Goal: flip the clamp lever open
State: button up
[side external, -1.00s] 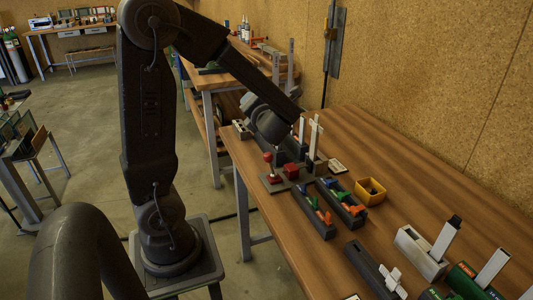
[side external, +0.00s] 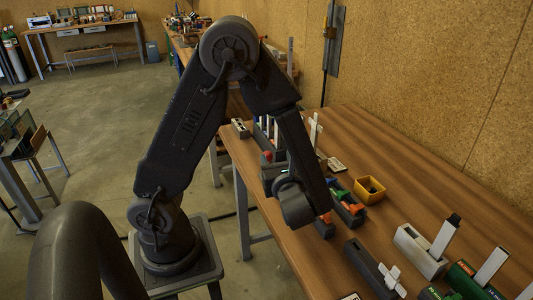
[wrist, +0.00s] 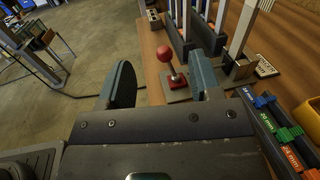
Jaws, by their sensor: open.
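The clamp lever is a thin upright stem with a red ball knob (wrist: 165,53), on a red mount with a grey base plate (wrist: 178,92). In the wrist view it shows between my two fingers, farther out than their tips. My gripper (wrist: 163,80) is open and empty, with a gap between it and the knob. In the side view a bit of the red knob (side external: 267,157) shows beside my arm. There my wrist hangs in front of the bench and hides most of the clamp; I cannot make out the fingertips.
Grey racks with upright white pieces (wrist: 185,30) stand behind the clamp. A labelled tray with blue, green and orange clips (wrist: 275,125) lies to the right. A yellow bin (side external: 369,190) and white-handled holders (side external: 420,252) stand farther right on the wooden bench (side external: 400,165).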

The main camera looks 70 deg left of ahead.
send_near(266, 153)
jog(key=d, duration=0.2)
jog(key=shift+w+a+f, duration=0.15)
jog(key=shift+a+f, duration=0.15)
jog(key=shift+f, duration=0.45)
jog(key=w+a, duration=0.1)
jog(key=a, duration=0.7)
jog(key=w+a, duration=0.1)
jog(key=a, duration=0.4)
jog(key=shift+w+a, duration=0.1)
jog(key=shift+w, duration=0.2)
grip_shut()
